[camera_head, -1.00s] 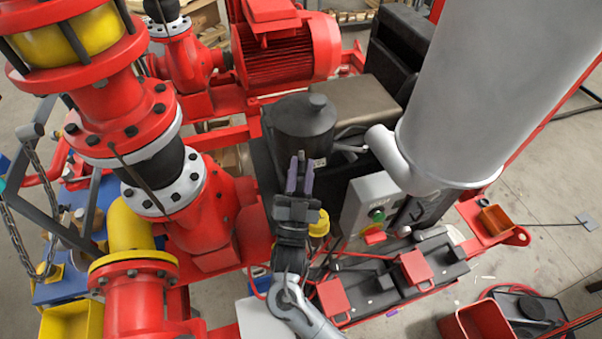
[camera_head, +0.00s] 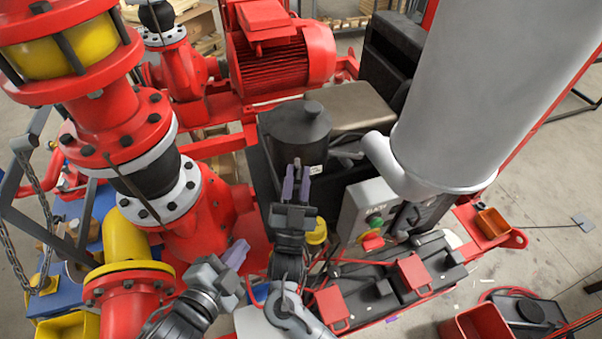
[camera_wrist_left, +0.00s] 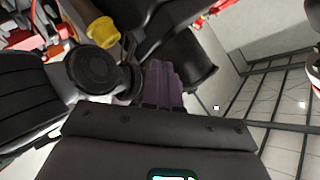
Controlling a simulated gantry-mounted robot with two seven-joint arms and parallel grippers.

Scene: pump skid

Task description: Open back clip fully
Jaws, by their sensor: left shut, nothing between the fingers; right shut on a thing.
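A black round canister (camera_head: 296,132) with a knob on its lid stands upright at the middle of the head view. No clip can be made out clearly on it. My right gripper (camera_head: 296,172), with purple fingers, is at the canister's near lower side. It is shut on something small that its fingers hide. My left gripper (camera_head: 238,250) is lower left of it, beside the red pump pipe, shut and empty, apart from the canister. Its purple fingers (camera_wrist_left: 163,84) also show closed together in the left wrist view.
A yellow cap (camera_head: 316,231) sits right of my right wrist. A grey control box (camera_head: 366,207) and a large grey cylinder (camera_head: 470,90) stand to the right. Red flanged piping (camera_head: 205,225) is close on the left. A red motor (camera_head: 280,62) is behind.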

